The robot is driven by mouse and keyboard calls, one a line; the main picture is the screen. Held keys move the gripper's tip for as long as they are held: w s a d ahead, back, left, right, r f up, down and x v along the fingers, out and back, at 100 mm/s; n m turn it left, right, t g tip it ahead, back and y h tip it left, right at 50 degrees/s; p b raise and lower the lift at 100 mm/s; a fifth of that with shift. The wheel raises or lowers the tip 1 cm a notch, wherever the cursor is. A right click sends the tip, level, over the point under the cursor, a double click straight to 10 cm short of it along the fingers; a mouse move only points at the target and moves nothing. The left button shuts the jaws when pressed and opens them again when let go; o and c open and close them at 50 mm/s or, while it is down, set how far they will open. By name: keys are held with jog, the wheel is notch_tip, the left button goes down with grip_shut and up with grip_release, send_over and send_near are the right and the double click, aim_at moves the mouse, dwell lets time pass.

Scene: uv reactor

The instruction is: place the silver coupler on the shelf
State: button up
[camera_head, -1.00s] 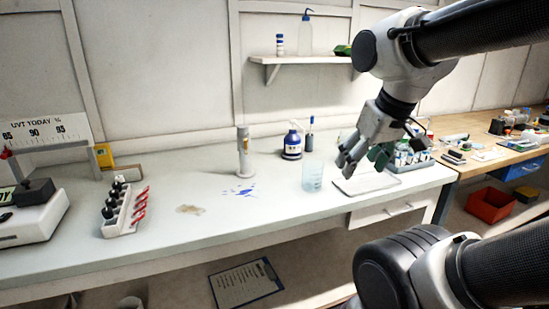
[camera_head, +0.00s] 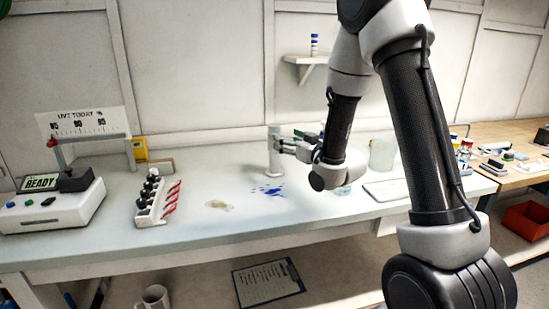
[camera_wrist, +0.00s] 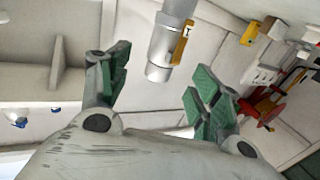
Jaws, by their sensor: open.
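A silver upright cylinder with a yellow label, which I take for the silver coupler (camera_head: 273,158), stands on the bench near the back wall. In the wrist view the coupler (camera_wrist: 163,50) shows between and beyond my green-padded fingers. My gripper (camera_head: 287,143) is open and reaches in from the right, its fingertips at the upper part of the coupler; I cannot tell whether they touch it. In the wrist view my gripper (camera_wrist: 160,78) holds nothing. The white shelf (camera_head: 303,60) is on the wall above, its right part hidden behind my arm.
A blue-and-white bottle (camera_head: 315,44) stands on the shelf. A white tray (camera_head: 385,190) is at right. The bench front is mostly clear.

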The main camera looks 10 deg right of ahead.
send_over(274, 154)
jog(key=w, duration=0.2)
jog(key=shift+d+f, duration=0.1)
jog(key=shift+d, duration=0.2)
jog(key=shift+c, duration=0.5)
grip_shut()
